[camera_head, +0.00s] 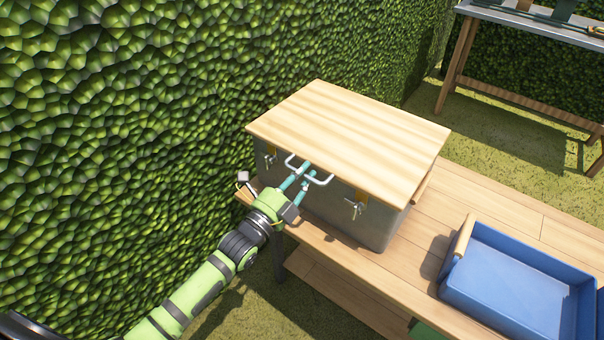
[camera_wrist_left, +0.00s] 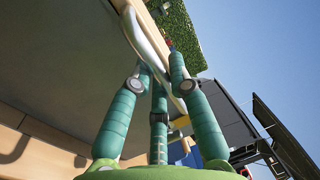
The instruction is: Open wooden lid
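The wooden lid (camera_head: 345,135) is a pale striped board lying flat on a grey metal box (camera_head: 345,215). It looks closed. A white metal handle (camera_head: 322,181) sticks out at the lid's front edge; it also shows as a bent tube in the left wrist view (camera_wrist_left: 150,45). My left gripper (camera_head: 308,172) is at this handle, its teal fingers reaching over it. In the left wrist view the fingers (camera_wrist_left: 160,72) stand on both sides of the tube. Whether they press on it cannot be told. My right gripper is not in view.
The box stands on a wooden table (camera_head: 440,235). A metal latch (camera_head: 355,208) hangs on the box front. A blue crate (camera_head: 510,275) with a wooden handle stands at the right. A green hedge (camera_head: 130,120) rises close on the left. Another table (camera_head: 530,25) stands at the back right.

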